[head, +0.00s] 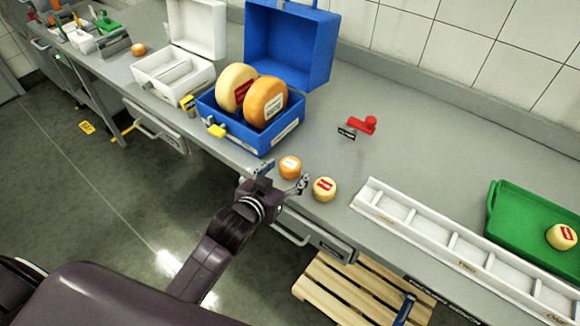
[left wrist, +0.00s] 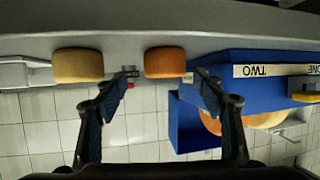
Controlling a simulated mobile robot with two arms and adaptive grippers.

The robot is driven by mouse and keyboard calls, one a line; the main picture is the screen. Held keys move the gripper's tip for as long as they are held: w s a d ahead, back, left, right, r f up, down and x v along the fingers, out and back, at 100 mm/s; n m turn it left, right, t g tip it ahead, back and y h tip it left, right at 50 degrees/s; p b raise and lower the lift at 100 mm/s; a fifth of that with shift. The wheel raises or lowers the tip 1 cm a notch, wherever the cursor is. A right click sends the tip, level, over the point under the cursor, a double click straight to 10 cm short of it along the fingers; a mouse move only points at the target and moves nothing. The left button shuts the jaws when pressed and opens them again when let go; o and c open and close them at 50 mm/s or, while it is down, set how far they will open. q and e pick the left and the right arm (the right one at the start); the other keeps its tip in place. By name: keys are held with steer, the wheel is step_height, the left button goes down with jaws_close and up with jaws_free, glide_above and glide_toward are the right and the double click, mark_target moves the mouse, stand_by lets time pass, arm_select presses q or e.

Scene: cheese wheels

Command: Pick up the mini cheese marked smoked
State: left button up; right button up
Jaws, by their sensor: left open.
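A small orange mini cheese (head: 290,167) with a white label stands near the counter's front edge, beside the blue box. My left gripper (head: 284,177) is open and empty just in front of it. In the left wrist view, which looks upside down, this orange cheese (left wrist: 164,62) shows between the fingertips (left wrist: 166,76), seemingly just beyond them. A yellow mini cheese (head: 324,189) with a red label stands to its right; it also shows in the left wrist view (left wrist: 78,65). Another orange mini cheese (head: 138,49) stands far left. The label words are too small to read. My right gripper is not in view.
The open blue box (head: 281,137) holds two large cheese wheels. A red stamp (head: 362,124) lies behind on the counter. A white divided tray (head: 404,216) and a green tray (head: 508,219) with a yellow mini cheese (head: 562,236) are right.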

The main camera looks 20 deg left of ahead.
mark_target(291, 166)
arm_select(q)
steer(key=x, duration=0.2)
steer(key=p+x, duration=0.1)
steer(key=x, duration=0.1)
steer(key=shift+s+a+f, duration=0.1)
steer(key=shift+a+f, duration=0.1)
steer(key=shift+a, duration=0.2)
steer(key=shift+w+d+f, duration=0.1)
steer(key=shift+w+f, duration=0.25)
steer(key=shift+w, duration=0.2)
steer(key=c, duration=1.3)
steer(key=shift+r, duration=0.1)
